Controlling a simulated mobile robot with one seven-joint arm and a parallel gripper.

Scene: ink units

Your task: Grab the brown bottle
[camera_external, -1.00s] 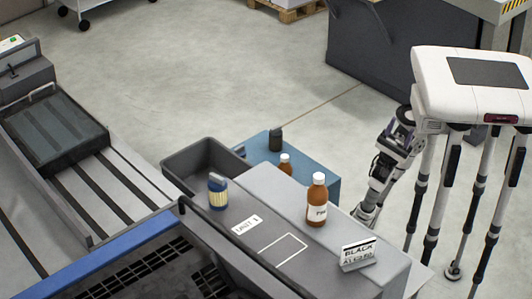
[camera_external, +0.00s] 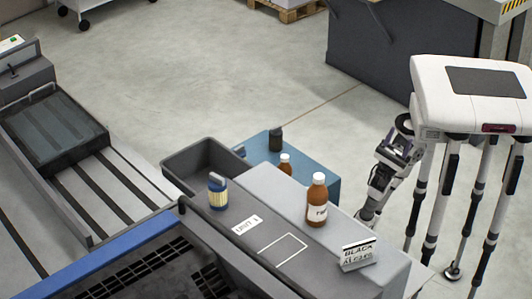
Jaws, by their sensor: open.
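A large brown bottle (camera_external: 317,203) with a white cap and a white label stands upright on the grey unit. A second, smaller brown bottle (camera_external: 285,164) with a white cap stands behind the unit's raised part, its lower portion hidden. My arm hangs down to the right of the unit. My gripper (camera_external: 366,214) is low beside the unit's far right edge, apart from both bottles and partly hidden by the unit; it is open and empty.
A blue and yellow container (camera_external: 218,191) stands left on the grey unit (camera_external: 284,215). A lettered sign (camera_external: 358,254) stands at its right end. A dark bottle (camera_external: 276,140) is on a blue surface (camera_external: 318,178) behind. A grey bin (camera_external: 178,170) is left.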

